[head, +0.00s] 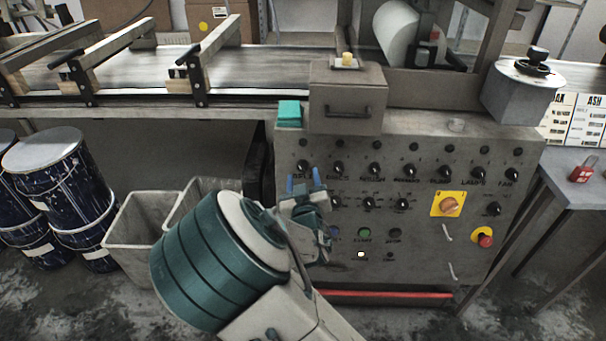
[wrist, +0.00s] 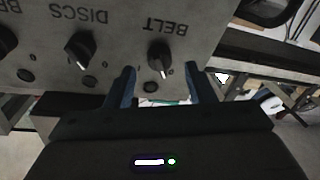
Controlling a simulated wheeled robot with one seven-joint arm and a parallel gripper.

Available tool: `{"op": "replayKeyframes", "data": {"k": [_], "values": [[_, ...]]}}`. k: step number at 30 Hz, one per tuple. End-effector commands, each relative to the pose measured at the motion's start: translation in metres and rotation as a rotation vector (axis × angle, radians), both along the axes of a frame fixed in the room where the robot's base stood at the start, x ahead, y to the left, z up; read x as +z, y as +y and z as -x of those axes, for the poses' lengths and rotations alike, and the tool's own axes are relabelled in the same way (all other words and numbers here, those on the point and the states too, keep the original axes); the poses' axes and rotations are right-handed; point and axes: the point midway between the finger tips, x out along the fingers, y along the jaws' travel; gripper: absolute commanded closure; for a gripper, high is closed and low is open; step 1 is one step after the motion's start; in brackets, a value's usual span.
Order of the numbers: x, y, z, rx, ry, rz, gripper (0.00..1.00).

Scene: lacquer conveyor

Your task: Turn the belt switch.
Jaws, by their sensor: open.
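The belt switch is a black rotary knob (wrist: 159,56) on the grey panel, under an upside-down BELT label in the wrist view. It has a pale pointer mark and a small round dark fitting by it. In the head view, the belt knob (head: 302,167) is at the panel's upper left. My gripper (wrist: 160,70) is open and empty, with its two blue fingertips either side of the knob's line. The knob lies just past the tips; contact cannot be told. In the head view, my gripper (head: 303,180) is just below the belt knob.
The DISCS knob (wrist: 80,48) is beside the belt knob. The panel (head: 400,225) has several more knobs, a yellow-plated orange switch (head: 448,204) and a red stop button (head: 484,240). A grey box with a handle (head: 346,97) stands above. Grey bins (head: 140,232) are at left.

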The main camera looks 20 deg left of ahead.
Motion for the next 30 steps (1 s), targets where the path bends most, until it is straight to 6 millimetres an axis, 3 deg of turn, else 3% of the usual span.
{"op": "replayKeyframes", "data": {"k": [6,17,21,22,30], "values": [[0.000,0.008,-0.022,-0.001,-0.001,0.001,0.51],[0.000,0.009,-0.025,0.000,0.001,0.000,0.51],[0.000,0.009,-0.025,0.000,0.001,0.000,0.90],[0.000,0.009,-0.025,0.000,0.001,0.000,0.95],[-0.001,0.009,-0.025,-0.004,0.004,-0.016,0.95]]}}
